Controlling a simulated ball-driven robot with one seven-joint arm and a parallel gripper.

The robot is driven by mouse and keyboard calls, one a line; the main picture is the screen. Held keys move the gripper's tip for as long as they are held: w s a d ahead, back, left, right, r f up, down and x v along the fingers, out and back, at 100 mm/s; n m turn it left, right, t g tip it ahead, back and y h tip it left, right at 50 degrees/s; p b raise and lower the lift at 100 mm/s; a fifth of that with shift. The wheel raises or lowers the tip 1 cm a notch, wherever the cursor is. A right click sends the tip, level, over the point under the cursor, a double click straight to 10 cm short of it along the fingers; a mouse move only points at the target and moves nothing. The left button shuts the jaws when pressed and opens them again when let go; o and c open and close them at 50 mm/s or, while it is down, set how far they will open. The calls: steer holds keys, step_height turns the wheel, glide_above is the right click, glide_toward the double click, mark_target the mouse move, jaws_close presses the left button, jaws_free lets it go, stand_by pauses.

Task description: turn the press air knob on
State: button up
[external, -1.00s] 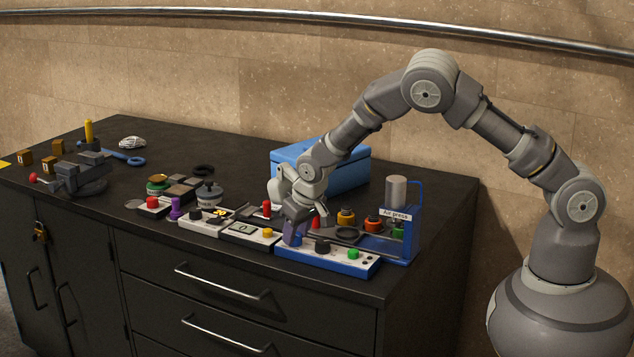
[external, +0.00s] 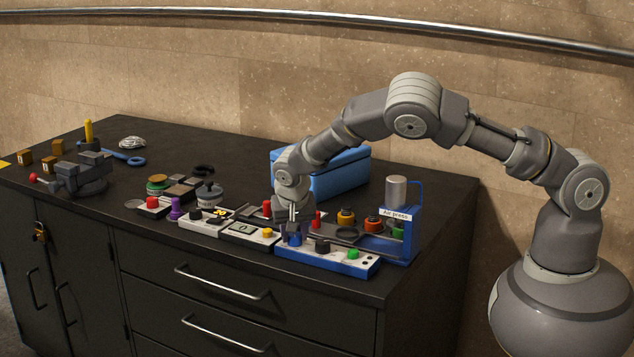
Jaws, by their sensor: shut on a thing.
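A blue and white control panel (external: 335,263) lies at the front edge of the bench, before the blue press labelled "Air press" (external: 398,228). A blue knob (external: 295,240) stands at the panel's left end. A black knob (external: 322,246) and a green button (external: 353,253) stand to its right. My gripper (external: 293,229) points straight down over the left end, its fingers shut on the blue knob. The fingers are small here and partly hide the knob's top, so its turn angle cannot be read.
White panels with a red button (external: 153,202) and a yellow button (external: 267,232) lie to the left. A blue box (external: 340,178) stands behind my gripper. Red and orange parts stand right of my gripper. A vise (external: 82,178) stands far left.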

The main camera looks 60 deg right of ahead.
stand_by(0.4)
steer(key=o, duration=1)
steer(key=shift+o, duration=0.2)
steer(key=p+v, duration=0.1)
steer(key=v, duration=0.6)
steer(key=shift+a+r, duration=0.15)
steer(key=shift+r, duration=0.2)
steer(key=shift+r, duration=0.1)
